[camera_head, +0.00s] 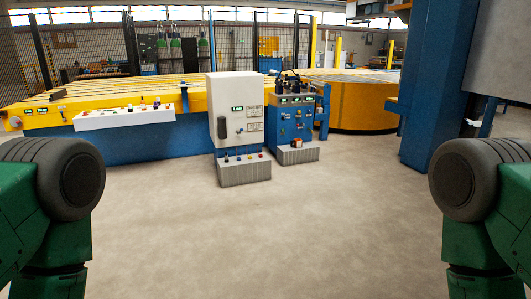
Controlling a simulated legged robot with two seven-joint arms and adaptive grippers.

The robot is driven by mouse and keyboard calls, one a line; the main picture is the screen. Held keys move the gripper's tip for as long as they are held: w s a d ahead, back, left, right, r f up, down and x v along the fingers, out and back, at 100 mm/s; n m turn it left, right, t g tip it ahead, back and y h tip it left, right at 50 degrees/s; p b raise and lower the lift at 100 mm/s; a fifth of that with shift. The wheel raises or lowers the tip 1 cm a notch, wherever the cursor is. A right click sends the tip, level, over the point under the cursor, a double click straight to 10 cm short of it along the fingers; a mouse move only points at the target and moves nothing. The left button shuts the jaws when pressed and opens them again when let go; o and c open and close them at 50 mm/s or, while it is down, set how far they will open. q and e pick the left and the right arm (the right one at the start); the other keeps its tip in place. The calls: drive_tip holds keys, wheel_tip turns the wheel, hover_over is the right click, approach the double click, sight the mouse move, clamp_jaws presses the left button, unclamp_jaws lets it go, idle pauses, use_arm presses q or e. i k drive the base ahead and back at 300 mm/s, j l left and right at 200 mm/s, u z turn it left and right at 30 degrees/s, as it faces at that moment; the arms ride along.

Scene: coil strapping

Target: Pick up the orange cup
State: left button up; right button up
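I cannot pick out the orange cup for certain. A small orange-brown object (297,143) sits on the grey step of the blue control cabinet, too small to tell if it is a cup. Several other tiny coloured items stand on the grey step (245,174) below the white cabinet and on the white shelf (110,121) to the left. Green and grey links of my two arms show at the left and right edges. Neither gripper is in view.
The white cabinet (224,122) and blue cabinet (290,124) stand ahead. A yellow and blue conveyor (150,148) runs behind them to the left. A yellow round platform (361,106) and a blue column (437,90) are at the right. The concrete floor in front is clear.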

sight(298, 142)
drive_tip(key=i, duration=1)
drive_tip(key=i+u, duration=0.1)
drive_tip(key=i, duration=0.95)
drive_tip(key=i+l, duration=0.15)
drive_tip(key=i, duration=0.85)
drive_tip(key=i+l, duration=0.15)
drive_tip(key=i, duration=0.85)
drive_tip(key=j+u, duration=0.05)
